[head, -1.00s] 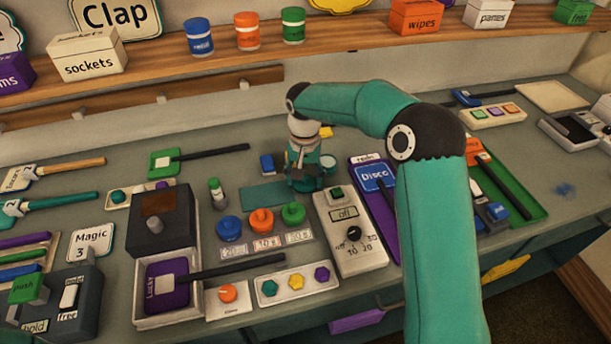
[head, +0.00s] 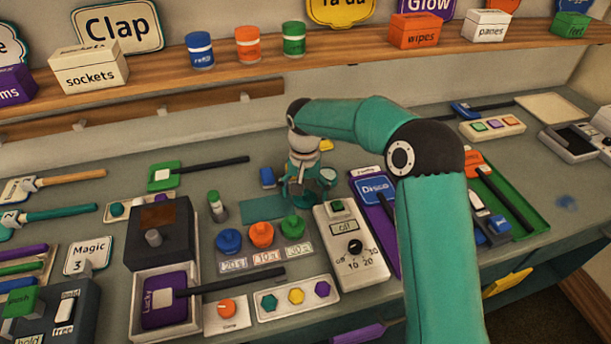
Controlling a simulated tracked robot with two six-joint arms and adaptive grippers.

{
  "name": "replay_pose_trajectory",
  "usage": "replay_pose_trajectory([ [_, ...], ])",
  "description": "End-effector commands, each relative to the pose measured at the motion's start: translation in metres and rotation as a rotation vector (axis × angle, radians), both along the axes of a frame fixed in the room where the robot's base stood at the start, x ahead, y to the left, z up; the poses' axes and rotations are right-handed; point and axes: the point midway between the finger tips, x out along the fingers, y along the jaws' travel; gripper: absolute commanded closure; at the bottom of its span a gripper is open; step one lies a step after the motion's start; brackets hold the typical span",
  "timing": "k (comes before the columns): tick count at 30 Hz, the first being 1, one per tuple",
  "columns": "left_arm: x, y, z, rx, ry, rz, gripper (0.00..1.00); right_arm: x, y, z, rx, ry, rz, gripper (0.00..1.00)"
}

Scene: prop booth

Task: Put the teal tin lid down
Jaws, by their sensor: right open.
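My right gripper (head: 307,194) is open, pointing down low over the middle of the bench. It is at the right end of a flat teal mat (head: 265,208) and behind the white dial box (head: 350,246). A small teal shape shows at the right side of its fingers. I cannot tell whether this is the teal tin lid or part of my gripper. No teal lid stands out clearly elsewhere, and the fingers hide the spot below them. My left gripper is not in view.
Blue (head: 229,241), orange (head: 261,234) and green (head: 294,228) knobbed pieces stand in front of the mat. A green-capped bottle (head: 216,204) is left of it, a blue block (head: 267,177) behind it.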

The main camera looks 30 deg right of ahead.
Motion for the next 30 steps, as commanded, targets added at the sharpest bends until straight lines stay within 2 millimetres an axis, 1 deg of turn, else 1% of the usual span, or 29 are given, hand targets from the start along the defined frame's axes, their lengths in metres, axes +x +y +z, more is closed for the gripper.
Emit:
replay_pose_trajectory([
  [1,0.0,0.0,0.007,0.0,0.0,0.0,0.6,0.0,0.0,0.009,0.0,-0.002,0.0,0.12],
  [2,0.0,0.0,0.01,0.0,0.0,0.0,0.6,0.001,0.0,0.013,0.0,-0.003,0.0,0.12],
  [3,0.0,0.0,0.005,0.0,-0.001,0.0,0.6,0.001,0.0,0.014,0.0,-0.005,0.0,0.12],
  [5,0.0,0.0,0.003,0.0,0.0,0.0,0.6,0.002,0.0,0.024,-0.001,-0.007,0.0,0.12],
  [12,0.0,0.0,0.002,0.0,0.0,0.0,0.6,0.001,0.001,0.075,0.0,-0.006,0.001,0.12],
  [18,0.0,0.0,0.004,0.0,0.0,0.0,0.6,0.001,0.0,0.11,0.0,-0.004,0.0,0.12],
  [21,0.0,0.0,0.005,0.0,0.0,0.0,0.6,0.001,0.001,0.121,0.0,-0.003,0.001,0.12],
  [24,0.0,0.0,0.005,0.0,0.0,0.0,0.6,0.001,0.001,0.126,0.0,-0.001,0.001,0.12],
  [30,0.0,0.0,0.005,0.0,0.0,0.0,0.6,0.001,0.0,0.127,-0.001,-0.001,0.001,0.12],
])
